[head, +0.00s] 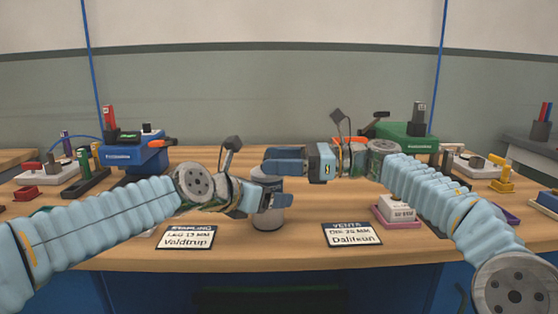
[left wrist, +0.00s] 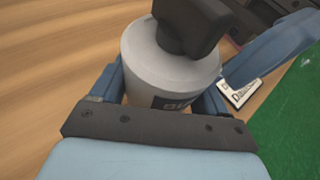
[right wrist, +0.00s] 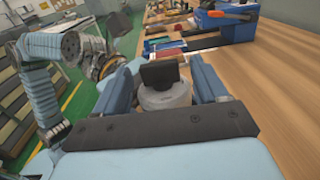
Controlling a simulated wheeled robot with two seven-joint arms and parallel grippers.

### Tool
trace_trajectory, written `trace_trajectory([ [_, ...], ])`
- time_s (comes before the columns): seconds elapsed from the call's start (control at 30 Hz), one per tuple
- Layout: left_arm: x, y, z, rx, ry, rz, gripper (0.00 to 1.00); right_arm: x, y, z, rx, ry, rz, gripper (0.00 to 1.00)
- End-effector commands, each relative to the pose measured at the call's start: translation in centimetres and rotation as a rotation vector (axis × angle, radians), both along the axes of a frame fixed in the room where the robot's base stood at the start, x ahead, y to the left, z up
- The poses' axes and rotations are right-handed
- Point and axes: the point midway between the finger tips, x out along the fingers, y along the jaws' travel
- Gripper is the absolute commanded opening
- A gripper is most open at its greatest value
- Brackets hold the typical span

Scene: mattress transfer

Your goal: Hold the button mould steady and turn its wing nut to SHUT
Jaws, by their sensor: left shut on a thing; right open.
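The button mould (head: 268,212) is a pale grey upright cylinder on the table, with a dark label partly showing in the left wrist view (left wrist: 165,75). My left gripper (head: 272,197) is shut on its body from the left side. The wing nut (left wrist: 190,28) is a dark block on top of the mould. It also shows in the right wrist view (right wrist: 160,72), between the fingers of my right gripper (right wrist: 162,80). That gripper is open, above the mould, with a gap on both sides of the nut. In the head view the right fingers hide the nut.
Two cards, one reading Valdtrup (head: 186,237) and one Dalitrun (head: 352,234), lie on the wooden table (head: 290,245). A blue device (head: 135,155) stands back left and a green one (head: 405,137) back right. A pink-based block (head: 398,210) sits near my right arm.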

Motion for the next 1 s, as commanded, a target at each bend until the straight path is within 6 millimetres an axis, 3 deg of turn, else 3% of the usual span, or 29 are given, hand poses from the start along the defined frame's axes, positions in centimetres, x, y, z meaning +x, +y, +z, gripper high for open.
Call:
trace_trajectory([
  [0.1,0.0,0.0,0.2,-0.002,-0.003,0.001,0.08,0.0,-0.01,0.02,0.0,0.0,0.0,0.72],
  [0.47,-0.01,0.0,0.21,-0.002,-0.004,0.001,0.08,0.02,-0.05,0.01,0.0,0.0,-0.001,0.17],
  [0.77,-0.03,-0.02,0.21,-0.002,-0.004,0.0,0.08,-0.13,0.02,0.13,0.0,-0.001,-0.038,0.16],
  [1.0,-0.06,-0.07,0.18,-0.002,-0.003,-0.001,0.08,-0.58,0.16,0.18,0.0,-0.001,-0.174,0.16],
])
